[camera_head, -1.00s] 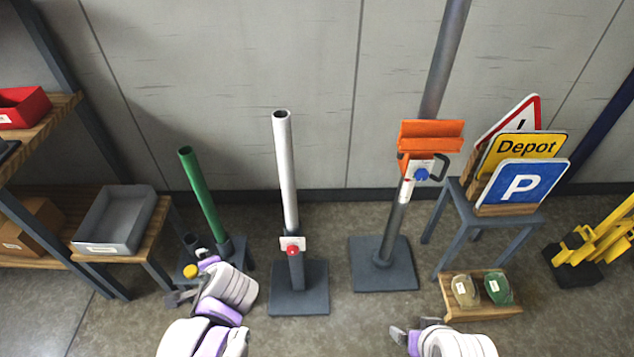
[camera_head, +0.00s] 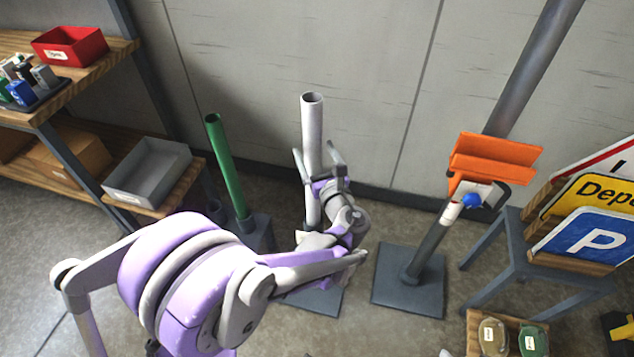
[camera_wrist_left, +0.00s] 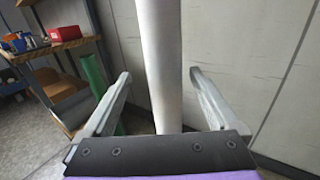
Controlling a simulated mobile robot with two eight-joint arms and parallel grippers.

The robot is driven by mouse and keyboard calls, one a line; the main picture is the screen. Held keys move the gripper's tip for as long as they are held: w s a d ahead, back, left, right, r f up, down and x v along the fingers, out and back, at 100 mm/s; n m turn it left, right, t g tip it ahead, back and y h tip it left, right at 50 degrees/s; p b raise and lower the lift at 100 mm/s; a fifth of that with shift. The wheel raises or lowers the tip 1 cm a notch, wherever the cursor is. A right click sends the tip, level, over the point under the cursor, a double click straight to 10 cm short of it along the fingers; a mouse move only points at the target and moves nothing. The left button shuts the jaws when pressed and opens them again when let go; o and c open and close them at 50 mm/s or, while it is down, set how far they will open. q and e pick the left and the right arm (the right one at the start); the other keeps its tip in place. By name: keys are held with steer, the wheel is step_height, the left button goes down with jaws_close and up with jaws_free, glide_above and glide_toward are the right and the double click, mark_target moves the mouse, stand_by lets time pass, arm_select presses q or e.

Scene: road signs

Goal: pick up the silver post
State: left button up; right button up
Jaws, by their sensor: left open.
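The silver post (camera_head: 312,130) stands upright in its dark base (camera_head: 318,299), in the middle of the head view. My left gripper (camera_head: 319,164) is open, with one finger on each side of the post's mid-height. In the left wrist view the post (camera_wrist_left: 160,65) rises between the two spread fingers of the left gripper (camera_wrist_left: 158,98), with a visible gap on both sides. My arm hides the lower part of the post. My right gripper is not in view.
A green post (camera_head: 226,165) stands left of the silver post. A stand with an orange holder (camera_head: 495,160) is to the right, beside a stool with signs (camera_head: 590,240). A grey bin (camera_head: 148,172) and a red bin (camera_head: 70,46) sit on shelves at left.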

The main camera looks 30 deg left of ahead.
arm_select(q)
steer(key=x, duration=0.7)
steer(key=shift+w+d+r, duration=0.1)
steer(key=shift+w+r, duration=0.1)
steer(key=shift+w, duration=0.05)
jaws_close()
stand_by(0.3)
